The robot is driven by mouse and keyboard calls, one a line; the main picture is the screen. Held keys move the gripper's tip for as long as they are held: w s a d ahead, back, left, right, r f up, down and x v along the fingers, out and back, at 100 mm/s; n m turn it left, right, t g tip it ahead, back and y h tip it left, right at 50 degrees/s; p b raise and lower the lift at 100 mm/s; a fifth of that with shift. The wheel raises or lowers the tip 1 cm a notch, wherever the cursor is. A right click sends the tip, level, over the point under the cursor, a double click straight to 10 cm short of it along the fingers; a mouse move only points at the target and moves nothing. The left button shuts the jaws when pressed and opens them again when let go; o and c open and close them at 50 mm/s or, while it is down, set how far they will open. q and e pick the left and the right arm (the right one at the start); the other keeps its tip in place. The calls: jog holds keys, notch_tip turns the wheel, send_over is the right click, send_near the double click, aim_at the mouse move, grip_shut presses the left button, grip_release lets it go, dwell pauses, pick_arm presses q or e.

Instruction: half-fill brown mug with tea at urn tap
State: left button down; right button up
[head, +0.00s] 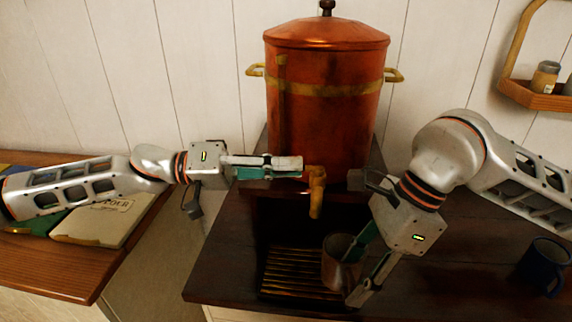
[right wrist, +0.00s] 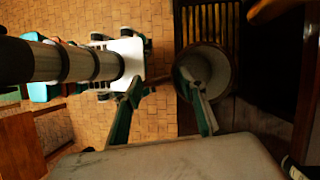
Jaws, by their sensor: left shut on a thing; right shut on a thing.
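The copper tea urn (head: 325,125) stands on a dark raised stand. Its brass tap (head: 316,195) points down at the front. My left gripper (head: 300,167) is shut at the top of the tap, on its handle; the fingers cover most of the handle. The brown mug (head: 336,262) is upright low over the slatted drip tray, slightly right of the tap spout. My right gripper (head: 356,268) is shut on the mug; the exact hold is partly hidden. In the right wrist view the mug (right wrist: 215,65) shows a pale inside, and no tea can be made out.
The drip tray (head: 285,272) lies below the tap. A dark blue mug (head: 545,265) stands at the right of the dark counter (head: 455,285). Books (head: 100,222) lie on the left wooden counter, under my left arm. A wall shelf (head: 535,97) with jars hangs at upper right.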

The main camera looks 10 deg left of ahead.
pick_arm(q)
jog(key=s+n+t+y, duration=0.1)
jog(key=n+t+y, duration=0.1)
jog(key=n+t, duration=0.1)
jog(key=s+d+n+t+y, duration=0.1)
jog(key=n+t+y, duration=0.1)
jog(key=t, duration=0.3)
jog(key=s+d+n+t+y, duration=0.1)
jog(key=s+n+t+y, duration=0.1)
jog(key=n+t, duration=0.1)
jog(key=shift+d+r+n+t, duration=0.1)
jog(key=shift+d+n+t, duration=0.05)
jog(key=shift+n+t, duration=0.3)
jog(key=shift+y, duration=0.4)
jog(key=c, duration=2)
grip_release()
jog(key=shift+o, duration=0.2)
jog(key=shift+w, duration=0.1)
